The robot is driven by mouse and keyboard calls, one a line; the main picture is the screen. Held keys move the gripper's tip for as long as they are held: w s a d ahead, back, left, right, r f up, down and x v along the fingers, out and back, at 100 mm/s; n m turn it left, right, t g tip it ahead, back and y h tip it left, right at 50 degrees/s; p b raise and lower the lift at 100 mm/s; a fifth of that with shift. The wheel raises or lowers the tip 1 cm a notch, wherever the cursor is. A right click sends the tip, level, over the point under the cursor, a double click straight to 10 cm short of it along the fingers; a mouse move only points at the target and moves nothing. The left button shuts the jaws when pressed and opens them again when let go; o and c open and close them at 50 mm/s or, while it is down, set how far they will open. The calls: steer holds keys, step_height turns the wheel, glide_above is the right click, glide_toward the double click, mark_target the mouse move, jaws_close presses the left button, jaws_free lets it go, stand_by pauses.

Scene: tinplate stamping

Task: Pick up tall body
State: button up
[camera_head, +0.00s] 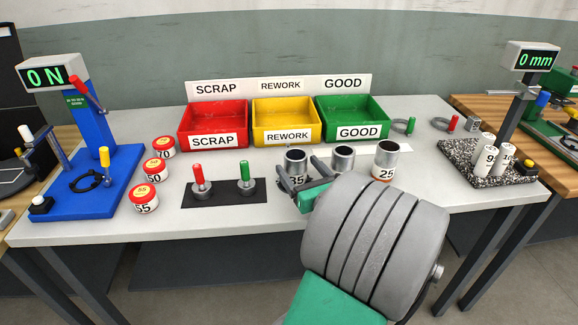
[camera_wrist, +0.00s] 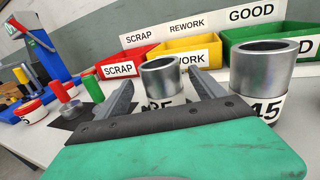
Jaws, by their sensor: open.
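Three grey metal cylinders stand upright on the table, with numbered white lower bands: one marked 35 (camera_head: 296,158), a middle one (camera_head: 342,157), and one marked 25 (camera_head: 386,160). No label says which is the tall body. My gripper (camera_head: 302,172) is open and empty, fingers pointing at the cylinders. In the wrist view the 35 cylinder (camera_wrist: 160,76) appears between the fingers of my gripper (camera_wrist: 164,84), beyond the palm; I cannot tell how far in it is. The cylinder marked 45 (camera_wrist: 263,68) stands right of the right finger. Their lower parts are partly hidden by my gripper.
Red (camera_head: 213,122), yellow (camera_head: 286,118) and green (camera_head: 352,116) bins stand behind the cylinders. A red-and-green-handled pad (camera_head: 224,195) lies to the left, beside several red-lidded cans. A blue stand (camera_head: 100,180) is far left. White cylinders stand on a speckled plate (camera_head: 462,160) at right.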

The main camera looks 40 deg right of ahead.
mark_target(291, 156)
steer(key=x, duration=0.6)
steer(key=shift+s+d+f, duration=0.1)
steer(key=shift+d+f, duration=0.05)
steer(key=shift+c, duration=0.6)
steer(key=c, duration=1.3)
